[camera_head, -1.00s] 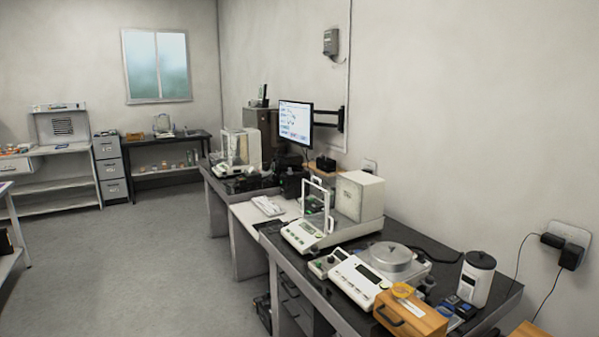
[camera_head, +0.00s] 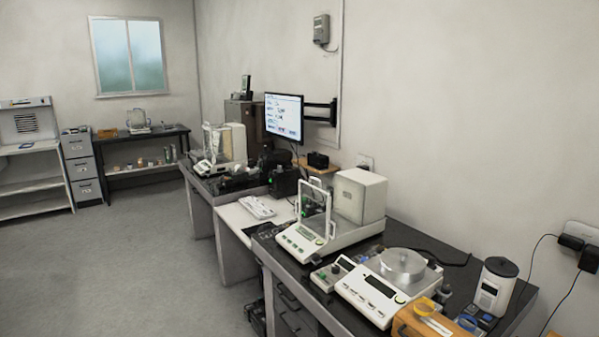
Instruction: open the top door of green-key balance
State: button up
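A white balance (camera_head: 301,240) with a clear draft shield (camera_head: 314,208) and a boxy rear housing (camera_head: 360,196) stands on the near dark bench. A small green spot shows on its front panel, which may be the green key. The shield has white handles; I cannot tell for sure whether its top door is open or shut. A second shielded balance (camera_head: 222,148) stands farther back on the bench, its key colour too small to tell. My gripper is not in view.
A flat-pan balance (camera_head: 372,288), an orange box (camera_head: 420,322) and a white canister (camera_head: 494,286) crowd the near bench end. A monitor (camera_head: 284,116) hangs over the bench. Grey floor (camera_head: 130,265) left of the benches is clear.

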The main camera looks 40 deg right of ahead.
aim_at(332, 182)
jog(key=u, duration=0.05)
jog(key=i, duration=1.55)
jog(key=z, duration=0.3)
